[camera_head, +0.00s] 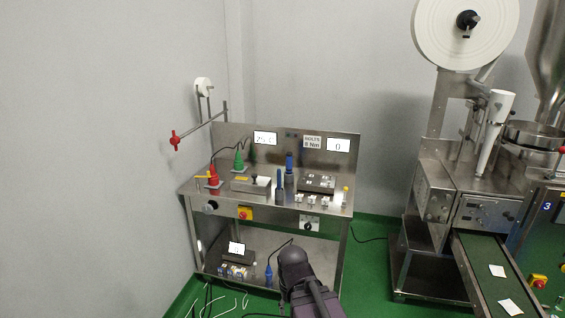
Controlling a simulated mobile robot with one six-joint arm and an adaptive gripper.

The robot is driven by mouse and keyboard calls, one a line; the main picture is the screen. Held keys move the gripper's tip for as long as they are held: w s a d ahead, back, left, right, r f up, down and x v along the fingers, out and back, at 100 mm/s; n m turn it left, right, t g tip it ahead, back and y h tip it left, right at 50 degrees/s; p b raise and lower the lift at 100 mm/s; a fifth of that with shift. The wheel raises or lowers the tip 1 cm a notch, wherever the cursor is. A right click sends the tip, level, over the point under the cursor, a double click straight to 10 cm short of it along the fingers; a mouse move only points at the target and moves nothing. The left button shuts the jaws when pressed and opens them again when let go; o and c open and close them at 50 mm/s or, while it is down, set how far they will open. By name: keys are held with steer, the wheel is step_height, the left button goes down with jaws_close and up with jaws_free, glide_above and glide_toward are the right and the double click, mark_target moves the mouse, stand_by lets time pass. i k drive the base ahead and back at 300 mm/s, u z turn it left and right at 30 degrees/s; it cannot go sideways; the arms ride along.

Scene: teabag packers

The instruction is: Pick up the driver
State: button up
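A workbench (200,191) of steel stands against the wall. Two upright blue-handled tools stand in its middle: a taller one (289,163) at the back and a slimmer one (279,179) just in front and left. Either could be the driver; they are too small to tell apart surely. A further blue-handled tool (268,275) with a cable stands on the lower shelf. A dark part of my own arm shows at the bottom centre, in front of the bench and apart from the upright tools. My gripper's fingers cannot be made out.
A dark block (317,183) lies right, with small parts in front. A red-tipped rod (174,140) juts out at left. A packing machine (479,211) with a conveyor stands right. Cables lie on the green floor.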

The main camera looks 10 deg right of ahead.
mark_target(288, 154)
steer(key=z, duration=0.05)
steer(key=i, duration=1.1)
steer(key=z, duration=0.3)
